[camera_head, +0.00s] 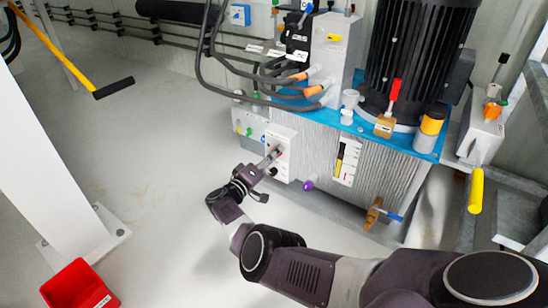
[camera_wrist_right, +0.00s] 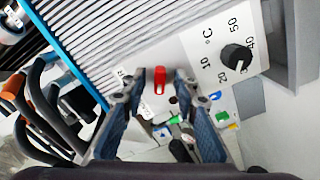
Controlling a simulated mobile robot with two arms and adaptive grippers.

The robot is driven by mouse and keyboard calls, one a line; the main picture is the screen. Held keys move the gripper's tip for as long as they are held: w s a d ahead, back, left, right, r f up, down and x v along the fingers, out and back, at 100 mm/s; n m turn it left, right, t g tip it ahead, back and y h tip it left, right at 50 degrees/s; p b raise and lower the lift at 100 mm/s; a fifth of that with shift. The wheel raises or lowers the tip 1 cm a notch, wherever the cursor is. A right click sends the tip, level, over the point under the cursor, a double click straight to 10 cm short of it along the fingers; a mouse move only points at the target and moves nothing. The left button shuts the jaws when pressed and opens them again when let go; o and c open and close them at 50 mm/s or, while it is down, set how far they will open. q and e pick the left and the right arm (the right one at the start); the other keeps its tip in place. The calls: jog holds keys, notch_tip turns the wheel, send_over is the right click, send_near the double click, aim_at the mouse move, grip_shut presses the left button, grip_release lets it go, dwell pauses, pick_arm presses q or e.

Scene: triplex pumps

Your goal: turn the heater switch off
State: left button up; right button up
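The heater switch shows as a red upright handle (camera_wrist_right: 159,81) on a pale panel in the right wrist view. It lies beyond and between the parted fingertips of my right gripper (camera_wrist_right: 162,95). I cannot tell if the fingertips touch it. In the head view my right gripper (camera_head: 268,162) is at the white control box (camera_head: 281,136) on the pump unit and hides part of its front. A black temperature knob (camera_wrist_right: 236,58) with a °C scale is right of the switch in the wrist view. My left gripper is not in view.
The grey ribbed tank (camera_head: 380,170) with a blue top adjoins the box. Dark hoses (camera_head: 225,75) hang above it. A purple knob (camera_head: 308,185) sits low on the tank. A red bin (camera_head: 80,287) stands at lower left. Floor left of the unit (camera_head: 150,150) is clear.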

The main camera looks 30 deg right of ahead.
jog(key=shift+c, duration=0.5)
grip_shut()
jog(key=shift+m, duration=0.3)
jog(key=m+b, duration=0.1)
jog(key=m, duration=1)
jog(key=shift+b, duration=0.35)
jog(key=shift+m, duration=0.3)
jog(key=shift+o, duration=0.5)
grip_release()
